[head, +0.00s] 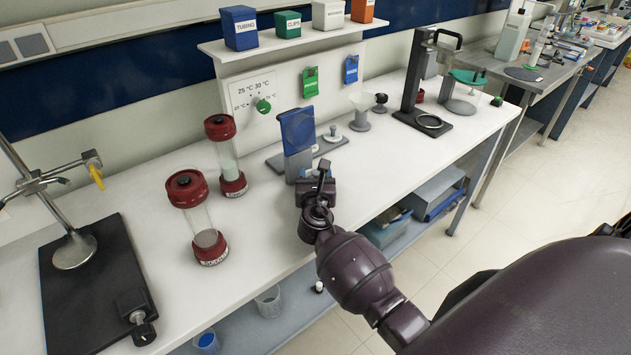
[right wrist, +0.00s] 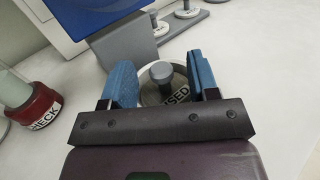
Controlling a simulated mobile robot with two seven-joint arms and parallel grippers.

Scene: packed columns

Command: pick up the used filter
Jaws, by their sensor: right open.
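The used filter (right wrist: 178,97) shows in the right wrist view as a round disc labelled USED with a grey knob on top. It sits on the white bench in front of the blue and grey stand (head: 298,132). My right gripper (right wrist: 164,80) is open, with one blue finger on each side of the knob. I cannot tell whether the fingers touch it. In the head view my right gripper (head: 317,180) is low at the stand's front and hides most or all of the filter. My left gripper is not in view.
Two red-capped glass columns (head: 198,218) (head: 226,156) stand to the left. Behind the stand are another knobbed disc (head: 332,135) and a funnel-topped holder (head: 360,112). A dark stand (head: 418,85) is further right. The bench front edge runs beneath my right arm.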

